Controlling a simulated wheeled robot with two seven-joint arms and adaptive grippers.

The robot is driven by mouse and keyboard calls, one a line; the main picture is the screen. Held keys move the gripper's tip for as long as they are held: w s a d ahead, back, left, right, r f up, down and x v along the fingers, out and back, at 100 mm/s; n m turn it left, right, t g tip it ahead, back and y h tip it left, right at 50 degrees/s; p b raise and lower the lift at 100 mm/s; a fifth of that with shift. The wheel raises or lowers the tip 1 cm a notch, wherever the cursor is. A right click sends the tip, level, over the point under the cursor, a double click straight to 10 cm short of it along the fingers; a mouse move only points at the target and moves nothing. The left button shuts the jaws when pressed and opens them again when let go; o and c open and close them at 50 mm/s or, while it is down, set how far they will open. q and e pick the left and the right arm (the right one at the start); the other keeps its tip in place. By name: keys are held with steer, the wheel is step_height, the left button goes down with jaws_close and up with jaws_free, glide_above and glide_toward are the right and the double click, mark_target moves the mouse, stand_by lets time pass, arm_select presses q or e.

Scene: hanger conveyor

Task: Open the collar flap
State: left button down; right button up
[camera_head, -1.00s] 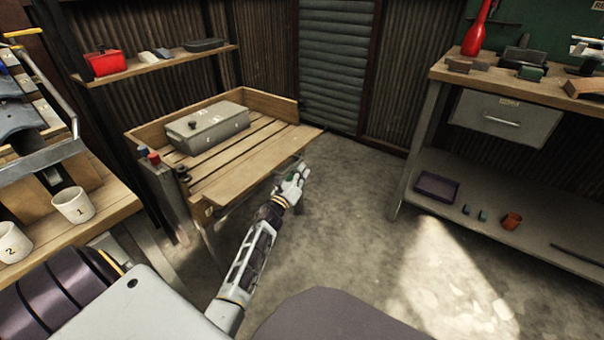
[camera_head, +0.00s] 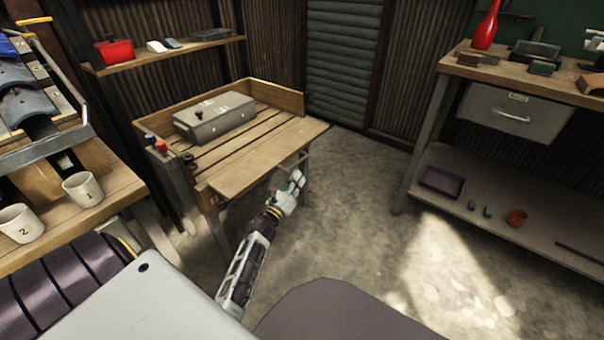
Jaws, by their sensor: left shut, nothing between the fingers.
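My left gripper (camera_head: 298,180) is shut and empty. It shows just off the front right side of a slatted wooden table (camera_head: 262,160), over the concrete floor in the picture. Its white and dark forearm comes up from the bottom of the view. I cannot make out a collar flap in this view. A grey metal case (camera_head: 214,117) with a small dark knob on top sits shut on the table, apart from the gripper. My right gripper is not in view.
Two numbered white mugs (camera_head: 82,190) stand on a wooden bench at left. A shelf (camera_head: 150,58) behind holds a red box (camera_head: 115,51). A workbench (camera_head: 520,76) with a drawer (camera_head: 515,115) stands at right. The floor (camera_head: 370,235) between is clear.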

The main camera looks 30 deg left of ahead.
arm_select(q)
steer(key=v, duration=0.3)
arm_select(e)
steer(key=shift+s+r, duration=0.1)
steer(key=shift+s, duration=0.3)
